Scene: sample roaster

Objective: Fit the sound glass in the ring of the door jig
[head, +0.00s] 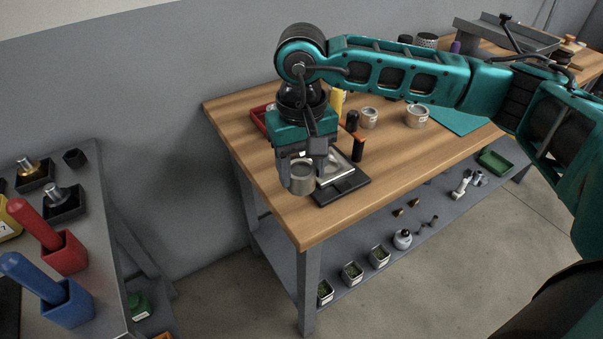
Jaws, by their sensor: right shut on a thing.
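My right gripper (302,176) points down over the near left end of the wooden table. It is shut on a round, pale grey-beige, cup-like piece (301,179). I cannot tell whether this piece is the sound glass. Just right of it a flat black base (347,192) with a pale, framed square plate (340,162) sits on the table. It may be the door jig, but I cannot make out its ring. The gripper hides part of it. I cannot tell whether the held piece touches the base. My left gripper is out of view.
Near the gripper are an orange-topped black piece (359,149), a black cylinder (352,121), a yellow piece (336,102) and a red tray (260,117). Two pale tins (417,116) (369,118) stand behind. The table's right front is clear. A grey bench (110,255) stands left.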

